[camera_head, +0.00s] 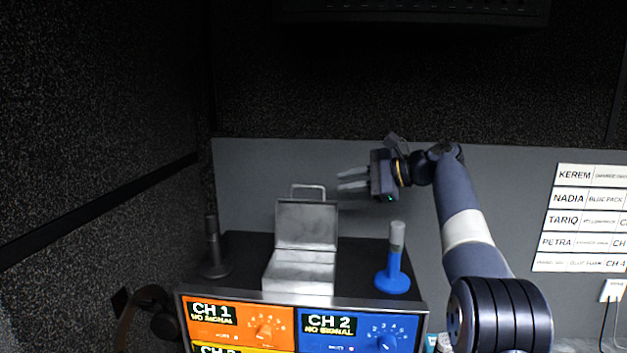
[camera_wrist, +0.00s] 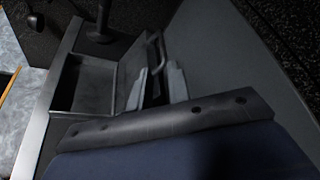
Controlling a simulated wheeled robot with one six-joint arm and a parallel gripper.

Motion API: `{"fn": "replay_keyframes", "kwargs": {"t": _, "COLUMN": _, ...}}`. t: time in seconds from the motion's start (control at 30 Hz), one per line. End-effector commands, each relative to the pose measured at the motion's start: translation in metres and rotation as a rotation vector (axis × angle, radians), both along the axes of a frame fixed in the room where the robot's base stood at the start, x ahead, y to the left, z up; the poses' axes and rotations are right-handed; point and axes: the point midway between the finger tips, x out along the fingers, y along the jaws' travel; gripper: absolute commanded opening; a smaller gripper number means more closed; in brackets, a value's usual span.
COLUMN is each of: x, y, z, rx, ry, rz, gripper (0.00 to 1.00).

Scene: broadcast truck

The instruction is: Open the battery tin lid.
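The battery tin (camera_head: 300,273) is a grey metal box on top of the dark rack. Its lid (camera_head: 307,225) stands up at the back edge, with a wire handle (camera_head: 308,188) at its top. The wrist view shows the open tin (camera_wrist: 83,82), its raised lid (camera_wrist: 131,70) and the handle (camera_wrist: 157,46). My gripper (camera_head: 342,182) is just right of the lid's top, fingers pointing left. In the wrist view its two fingers (camera_wrist: 159,78) are apart with nothing seen between them. Whether a finger touches the lid or handle I cannot tell.
A blue microphone stand (camera_head: 393,272) stands right of the tin, and a dark one (camera_head: 214,255) stands left. Orange CH 1 (camera_head: 235,322) and blue CH 2 (camera_head: 345,331) panels are on the rack front. A grey wall panel (camera_head: 480,180) is behind.

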Motion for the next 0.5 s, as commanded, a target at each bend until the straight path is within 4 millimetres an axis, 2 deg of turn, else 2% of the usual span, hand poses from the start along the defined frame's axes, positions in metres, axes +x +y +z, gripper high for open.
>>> {"fn": "replay_keyframes", "kwargs": {"t": 0.13, "x": 0.002, "y": 0.004, "z": 0.003, "rx": 0.017, "ry": 0.006, "rz": 0.008, "gripper": 0.18}}
{"fn": "replay_keyframes", "kwargs": {"t": 0.23, "x": 0.005, "y": 0.015, "z": 0.000, "rx": 0.017, "ry": 0.008, "rz": 0.011, "gripper": 0.18}}
{"fn": "replay_keyframes", "kwargs": {"t": 0.5, "x": 0.019, "y": 0.061, "z": -0.014, "rx": 0.016, "ry": 0.008, "rz": 0.009, "gripper": 0.18}}
